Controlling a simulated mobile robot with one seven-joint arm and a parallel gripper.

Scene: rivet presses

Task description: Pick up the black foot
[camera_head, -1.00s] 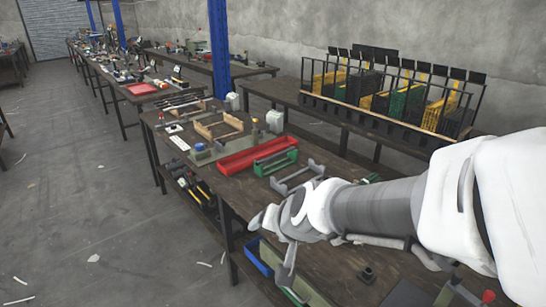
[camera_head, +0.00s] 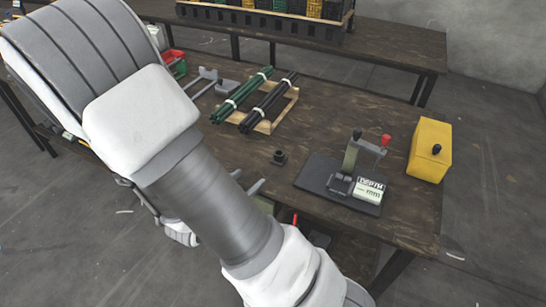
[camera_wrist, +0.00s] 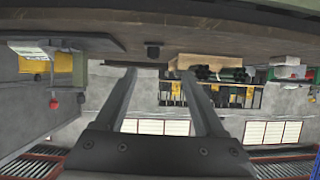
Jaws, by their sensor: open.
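The black foot (camera_head: 279,157) is a small dark stepped piece standing on the brown worktable (camera_head: 330,128), near its front edge. My gripper's grey fingertips (camera_head: 248,181) show past my arm, a little left of and nearer than the foot; the rest of the gripper is hidden behind the arm. In the wrist view, which looks upside down, my gripper (camera_wrist: 155,74) is open and empty. The foot (camera_wrist: 153,51) shows beyond the fingertips, about midway between them, and does not touch them.
A rivet press (camera_head: 350,160) on a dark base stands right of the foot, with a yellow box (camera_head: 430,150) farther right. Green tubes (camera_head: 240,95) and black tubes (camera_head: 268,103) lie on a wooden rack (camera_head: 284,110) behind. The table between rack and press is clear.

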